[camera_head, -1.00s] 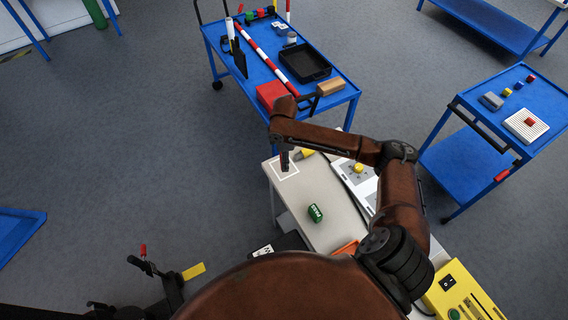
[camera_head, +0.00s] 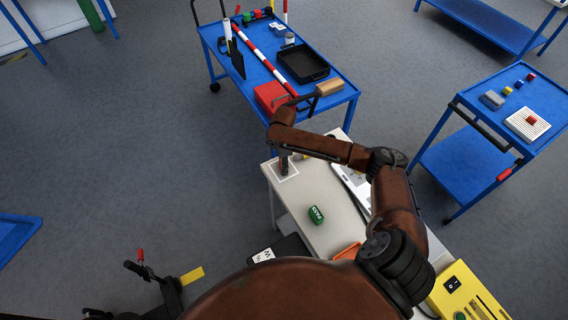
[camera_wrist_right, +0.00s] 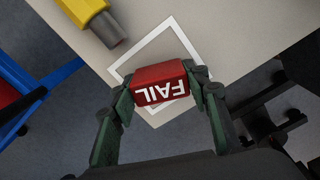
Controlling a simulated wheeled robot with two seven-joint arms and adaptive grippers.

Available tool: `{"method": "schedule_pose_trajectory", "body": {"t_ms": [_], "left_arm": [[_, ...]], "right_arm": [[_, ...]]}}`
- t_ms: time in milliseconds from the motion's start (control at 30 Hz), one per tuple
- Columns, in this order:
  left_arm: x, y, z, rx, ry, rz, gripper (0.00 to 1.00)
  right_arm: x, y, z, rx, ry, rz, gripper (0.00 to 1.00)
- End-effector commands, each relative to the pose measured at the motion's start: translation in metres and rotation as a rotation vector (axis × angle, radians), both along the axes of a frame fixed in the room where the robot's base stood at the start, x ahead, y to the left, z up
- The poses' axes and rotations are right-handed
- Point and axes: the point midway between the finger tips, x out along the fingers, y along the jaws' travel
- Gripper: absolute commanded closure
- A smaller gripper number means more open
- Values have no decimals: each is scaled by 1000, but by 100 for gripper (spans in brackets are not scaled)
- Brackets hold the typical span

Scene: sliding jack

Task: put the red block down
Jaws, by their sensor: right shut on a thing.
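The red block (camera_wrist_right: 160,83), lettered FAIL, is between the fingers of my right gripper (camera_wrist_right: 163,92) in the right wrist view. The gripper is shut on it. The block shows inside the white square outline (camera_wrist_right: 187,40), towards its lower corner in that view. I cannot tell whether it touches the table top. In the head view my right gripper (camera_head: 284,168) points down at the outline on the pale table (camera_head: 338,232), and the block is mostly hidden there. My left gripper is not in view.
A green block (camera_head: 316,215) lettered PASS stands on the table. A yellow and grey object (camera_wrist_right: 92,18) lies close beside the outline. A black handle with a red lever (camera_head: 142,256) stands left of the table. A blue cart (camera_head: 345,92) is behind.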

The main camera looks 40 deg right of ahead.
Motion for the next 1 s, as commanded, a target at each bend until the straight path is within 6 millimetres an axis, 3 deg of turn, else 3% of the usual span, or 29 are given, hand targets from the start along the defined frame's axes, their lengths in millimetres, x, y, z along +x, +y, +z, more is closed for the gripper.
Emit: {"method": "schedule_pose_trajectory", "body": {"t_ms": [33,67,300,667,1000], "left_arm": [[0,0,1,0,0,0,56],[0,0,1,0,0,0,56],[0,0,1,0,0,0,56],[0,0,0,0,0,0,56],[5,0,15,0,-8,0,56]], "right_arm": [[0,0,-2,0,1,0,81],[0,0,-2,0,1,0,57],[0,0,-2,0,1,0,40],[0,0,3,1,0,1,40],[1,0,68,0,-4,1,40]]}}
